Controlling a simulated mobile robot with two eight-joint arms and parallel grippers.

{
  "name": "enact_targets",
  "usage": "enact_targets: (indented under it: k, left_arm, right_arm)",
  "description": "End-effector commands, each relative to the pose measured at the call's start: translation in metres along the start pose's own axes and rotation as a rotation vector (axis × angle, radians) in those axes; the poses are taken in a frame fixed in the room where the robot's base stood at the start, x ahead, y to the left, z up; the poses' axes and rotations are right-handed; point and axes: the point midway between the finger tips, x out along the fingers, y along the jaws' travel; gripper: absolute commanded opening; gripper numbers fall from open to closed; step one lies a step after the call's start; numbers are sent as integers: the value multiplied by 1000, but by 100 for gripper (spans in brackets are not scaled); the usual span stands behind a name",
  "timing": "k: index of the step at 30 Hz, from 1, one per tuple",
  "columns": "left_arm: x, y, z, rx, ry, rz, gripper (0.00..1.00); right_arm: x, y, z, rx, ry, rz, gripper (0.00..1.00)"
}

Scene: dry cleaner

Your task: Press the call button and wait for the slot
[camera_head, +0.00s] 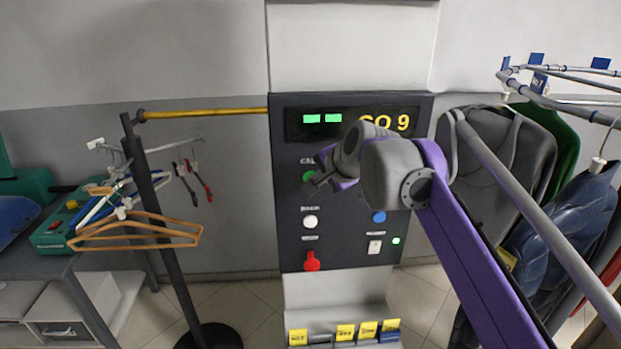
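The dark control panel (292,240) stands against the wall, facing me. Its display (345,122) shows two green blocks and yellow text that reads like "GO 9", partly covered by my arm. The green call button (308,177) is at the panel's left, under a label starting "CAL". My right gripper (316,180) is right at this button, its tip overlapping the button's right side; I cannot tell whether it touches, or how far its fingers are apart. My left gripper is out of view.
Below are a white button (310,222), a red knob (311,262), a blue button (379,217) and a white switch (375,247). A curved rail (540,98) with hanging garments is at right. A hanger stand (165,230) is at left.

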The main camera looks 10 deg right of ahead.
Motion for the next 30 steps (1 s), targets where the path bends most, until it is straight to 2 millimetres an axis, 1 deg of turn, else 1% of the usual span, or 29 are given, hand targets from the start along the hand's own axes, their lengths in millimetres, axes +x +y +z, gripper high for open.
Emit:
enact_targets:
  k: [10, 21, 30]
  left_arm:
    - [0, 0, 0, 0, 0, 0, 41]
    - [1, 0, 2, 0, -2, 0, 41]
    - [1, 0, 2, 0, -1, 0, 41]
  right_arm:
    - [0, 0, 0, 0, 1, -1, 0]
    - [-11, 8, 8, 0, 0, -1, 0]
    - [-12, 9, 9, 0, 0, -1, 0]
